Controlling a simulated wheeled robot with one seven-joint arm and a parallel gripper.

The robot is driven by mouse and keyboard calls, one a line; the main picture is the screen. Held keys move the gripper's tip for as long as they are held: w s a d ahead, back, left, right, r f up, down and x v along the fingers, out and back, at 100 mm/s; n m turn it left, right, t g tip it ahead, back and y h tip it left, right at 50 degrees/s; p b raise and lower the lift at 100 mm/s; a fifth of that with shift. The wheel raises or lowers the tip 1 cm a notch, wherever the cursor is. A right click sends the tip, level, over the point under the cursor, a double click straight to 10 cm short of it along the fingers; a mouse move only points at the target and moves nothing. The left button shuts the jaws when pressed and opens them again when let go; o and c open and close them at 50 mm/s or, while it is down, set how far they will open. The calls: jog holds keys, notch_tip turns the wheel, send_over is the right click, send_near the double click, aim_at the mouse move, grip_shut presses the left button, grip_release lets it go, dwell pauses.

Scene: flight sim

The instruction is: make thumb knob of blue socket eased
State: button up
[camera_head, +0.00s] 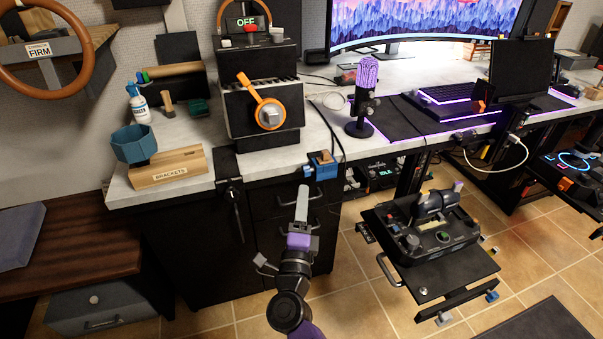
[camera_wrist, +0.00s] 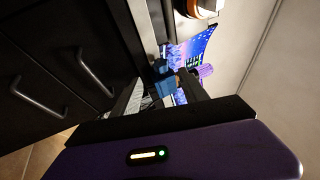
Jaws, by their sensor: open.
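A blue socket (camera_head: 323,169) is fixed at the front edge of the grey desk, with a brown block in its top. A small blue part sticks out at its left side (camera_head: 307,171); it may be the thumb knob, but it is too small to be sure. My gripper (camera_head: 302,190) is in front of the desk, just below and left of the socket, pointing up towards it and apart from it. In the wrist view the blue socket (camera_wrist: 167,82) shows beyond and between the fingers of my gripper (camera_wrist: 165,92), which are open and empty.
Black drawers with bar handles (camera_head: 285,200) stand close behind my gripper. A box with an orange lever (camera_head: 262,112) and a wooden brackets block (camera_head: 170,168) are on the desk. A control panel on a tray (camera_head: 430,232) stands at the right. Tiled floor between is clear.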

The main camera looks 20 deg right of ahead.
aim_at(305, 176)
jog(key=b+x, duration=0.2)
jog(key=x, duration=0.5)
jog(key=shift+w+d, duration=0.2)
jog(key=shift+w, duration=0.05)
jog(key=shift+r, duration=0.15)
grip_shut()
